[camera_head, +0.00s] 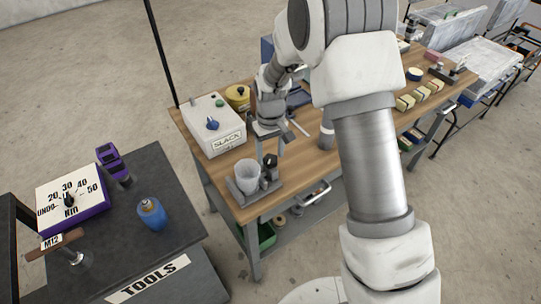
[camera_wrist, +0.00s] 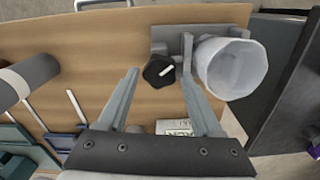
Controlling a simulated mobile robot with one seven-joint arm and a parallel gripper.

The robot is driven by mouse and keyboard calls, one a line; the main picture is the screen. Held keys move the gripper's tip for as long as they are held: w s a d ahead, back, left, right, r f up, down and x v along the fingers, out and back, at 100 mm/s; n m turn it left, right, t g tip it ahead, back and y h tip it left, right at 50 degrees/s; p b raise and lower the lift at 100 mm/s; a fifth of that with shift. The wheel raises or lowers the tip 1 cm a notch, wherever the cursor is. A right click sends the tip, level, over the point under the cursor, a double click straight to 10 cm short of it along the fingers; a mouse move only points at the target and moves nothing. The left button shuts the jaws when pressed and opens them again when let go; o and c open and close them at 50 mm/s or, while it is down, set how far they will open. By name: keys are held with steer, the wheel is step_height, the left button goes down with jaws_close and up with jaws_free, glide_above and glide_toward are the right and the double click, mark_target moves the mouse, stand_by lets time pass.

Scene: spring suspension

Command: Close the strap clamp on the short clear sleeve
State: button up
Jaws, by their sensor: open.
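The short clear sleeve (camera_head: 246,176) stands upright on a grey fixture near the left front corner of the wooden bench. It also shows in the wrist view (camera_wrist: 232,68) at the upper right. A black knob (camera_wrist: 157,72) with a white mark sits beside the sleeve, and a grey upright piece (camera_wrist: 187,48) stands between them. I take these to be parts of the strap clamp; the strap itself is not clear. My gripper (camera_wrist: 160,76) is open and empty. Its fingertips appear on either side of the knob, the right one near the sleeve; contact cannot be told.
A white box labelled SLACK (camera_head: 213,127) with a blue knob stands behind the fixture. A dark tool cart (camera_head: 150,240) with a blue bottle (camera_head: 152,214) stands left of the bench (camera_head: 290,175).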

mark_target(271, 159)
steer(key=shift+f, duration=0.55)
jaws_close()
steer(key=shift+m, duration=0.3)
jaws_free()
steer(key=shift+r, duration=0.1)
step_height(271, 159, up, 17)
steer(key=shift+r, duration=0.15)
